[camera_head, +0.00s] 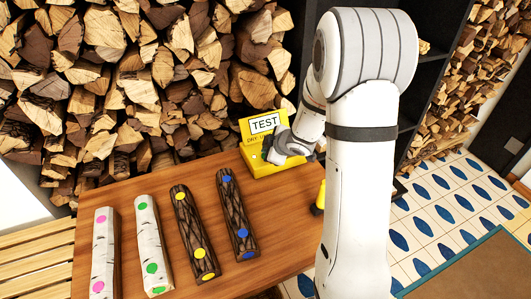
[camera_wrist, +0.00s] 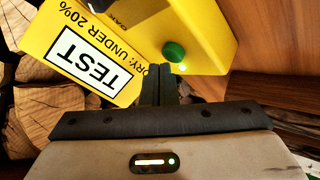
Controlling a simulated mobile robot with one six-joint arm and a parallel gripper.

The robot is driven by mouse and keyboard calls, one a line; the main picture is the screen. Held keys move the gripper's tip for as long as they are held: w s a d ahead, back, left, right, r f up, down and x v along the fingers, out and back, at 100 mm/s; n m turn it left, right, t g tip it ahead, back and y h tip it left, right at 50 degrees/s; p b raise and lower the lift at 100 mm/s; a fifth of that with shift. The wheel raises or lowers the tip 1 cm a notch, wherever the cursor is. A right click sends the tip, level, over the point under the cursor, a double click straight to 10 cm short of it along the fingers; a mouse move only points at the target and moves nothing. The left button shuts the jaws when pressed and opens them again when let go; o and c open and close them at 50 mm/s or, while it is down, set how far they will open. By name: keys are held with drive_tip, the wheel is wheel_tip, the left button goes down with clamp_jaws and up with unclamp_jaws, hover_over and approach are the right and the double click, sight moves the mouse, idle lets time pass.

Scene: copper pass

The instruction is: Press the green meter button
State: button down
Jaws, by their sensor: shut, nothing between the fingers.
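The yellow meter (camera_head: 284,168) stands at the back right of the wooden table, with a TEST sign (camera_head: 265,123) on it. In the wrist view the meter (camera_wrist: 205,40) fills the upper middle, and its TEST sign (camera_wrist: 90,60) appears upside down. The round green button (camera_wrist: 174,52) shows in the wrist view, with a small lit green spot beside it. In the head view the button is hidden. My gripper (camera_wrist: 159,72) is shut and empty, its fingertips just beside the button in the picture. I cannot tell whether they touch it. In the head view my gripper (camera_head: 270,153) is over the meter.
Several split logs with coloured dots lie on the table (camera_head: 290,235): pale ones (camera_head: 105,250) at left, dark ones (camera_head: 193,230) at right. A yellow object (camera_head: 319,198), partly hidden by my arm, is at the table's right edge. Stacked firewood (camera_head: 130,80) rises behind.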

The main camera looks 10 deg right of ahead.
wheel_tip(320, 180, up, 6)
drive_tip(key=p, duration=0.6)
drive_tip(key=shift+r, duration=0.1)
idle(0.4)
